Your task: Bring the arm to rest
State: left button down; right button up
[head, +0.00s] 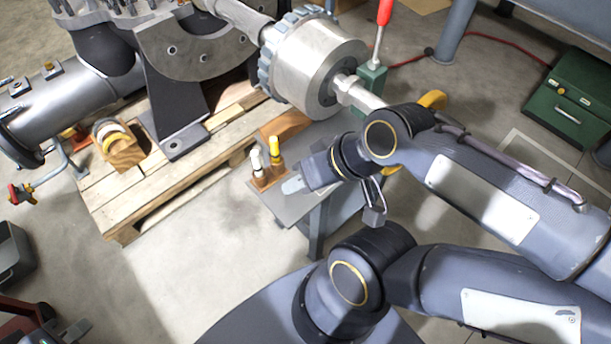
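Two of my dark grey arms come in from the right side. The upper one bends at a black joint with a gold ring and ends in a dark wrist over the small grey table (292,207). A pale tip (292,186) shows at that end, which I take for my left gripper; whether it is open or shut is unclear. The lower arm ends in view at another ringed joint above my base, and no gripper shows on it. I see nothing clearly held.
The shaft's silver drum (318,65) and toothed ring are close above the wrist. A white and a yellow-topped item (275,150) stand on the small table. A wooden pallet (160,195) lies left. A green case (568,105) is at right.

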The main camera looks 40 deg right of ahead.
notch_tip(320, 180, up, 19)
jog(key=p, duration=1.9)
jog(key=shift+r, duration=0.15)
